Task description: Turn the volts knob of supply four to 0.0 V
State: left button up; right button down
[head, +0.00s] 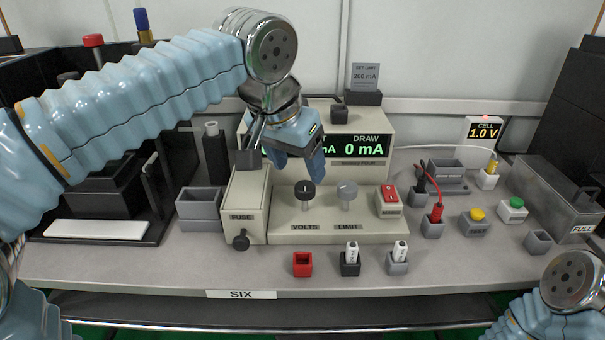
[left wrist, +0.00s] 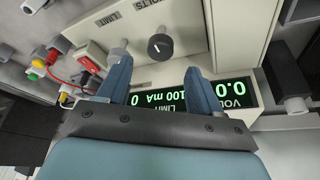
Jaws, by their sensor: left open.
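The beige supply has a black volts knob (head: 305,191) and a grey limit knob (head: 348,191) on its sloped front. A small plate under the display (head: 358,146) is too small to read. In the left wrist view the display (left wrist: 218,90) reads 0.0 volts, limit 100 mA and 0. My left gripper (head: 299,166) is open and empty, just above and behind the volts knob. In the left wrist view, the volts knob (left wrist: 160,47) lies just beyond the gap between the fingertips (left wrist: 157,66), apart from them. My right gripper is out of view.
A red switch (head: 390,195) stands right of the knobs, and a fuse block (head: 246,205) left. Red (head: 303,264), black and grey holders line the front; two hold white fuse-like pieces. A red lead (head: 437,195) and yellow (head: 478,214) and green buttons are farther right.

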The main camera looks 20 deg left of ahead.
pick_arm(q)
jog(key=p+v, duration=0.1)
jog(key=v, duration=0.7)
jog(key=shift+s+a, duration=0.1)
